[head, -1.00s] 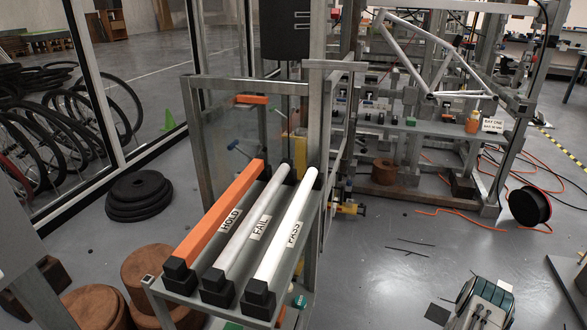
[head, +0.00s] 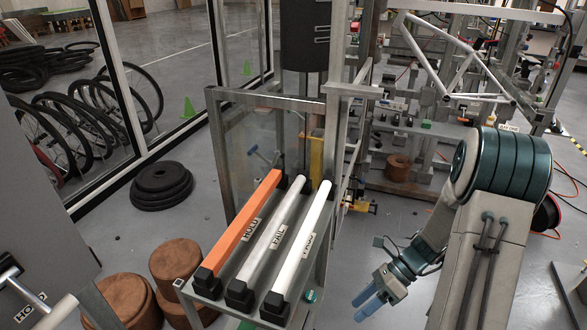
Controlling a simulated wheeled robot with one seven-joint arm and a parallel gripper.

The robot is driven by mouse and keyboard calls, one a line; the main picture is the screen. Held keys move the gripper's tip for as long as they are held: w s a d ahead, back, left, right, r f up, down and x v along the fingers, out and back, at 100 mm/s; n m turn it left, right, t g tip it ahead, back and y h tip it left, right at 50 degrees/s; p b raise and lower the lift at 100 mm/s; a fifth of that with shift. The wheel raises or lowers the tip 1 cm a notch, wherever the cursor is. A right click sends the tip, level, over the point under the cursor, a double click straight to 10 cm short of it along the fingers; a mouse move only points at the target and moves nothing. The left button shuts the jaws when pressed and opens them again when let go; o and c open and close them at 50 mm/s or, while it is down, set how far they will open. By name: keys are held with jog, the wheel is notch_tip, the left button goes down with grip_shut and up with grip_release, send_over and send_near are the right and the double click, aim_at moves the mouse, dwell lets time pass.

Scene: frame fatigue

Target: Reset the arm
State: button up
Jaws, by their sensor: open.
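My arm rises at the right of the head view and bends down toward the lower middle. My gripper (head: 366,303) hangs at its end with blue fingers pointing down and left. It is open, and I see nothing between the fingers. It is in the air to the right of the rack, apart from it. The rack (head: 262,318) bears an orange bar (head: 243,223) labelled HOLD, a grey bar (head: 270,235) labelled FAIL and a white bar (head: 305,238) labelled PASS.
A bicycle frame (head: 452,62) is mounted on a metal rig at the back right. Stacked black discs (head: 161,187) and brown round blocks (head: 176,262) stand on the floor at the left. Bicycle wheels lean behind the glass. Grey floor is clear between the discs and the rack.

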jog(key=s+r+n+t+h+p, duration=0.2)
jog(key=r+n, duration=0.5)
jog(key=r, duration=0.4)
jog(key=s+a+r+n+t+h+p, duration=0.1)
jog(key=s+r+n+t+h+p, duration=0.1)
jog(key=r+n+p, duration=0.5)
jog(key=s+r+n+t+h+p, duration=0.3)
jog(key=r+n, duration=0.5)
jog(key=r, duration=0.7)
jog(key=shift+s+a+r+h+p, duration=0.2)
jog(key=shift+s+r+h+p, duration=0.25)
jog(key=shift+h+p, duration=0.6)
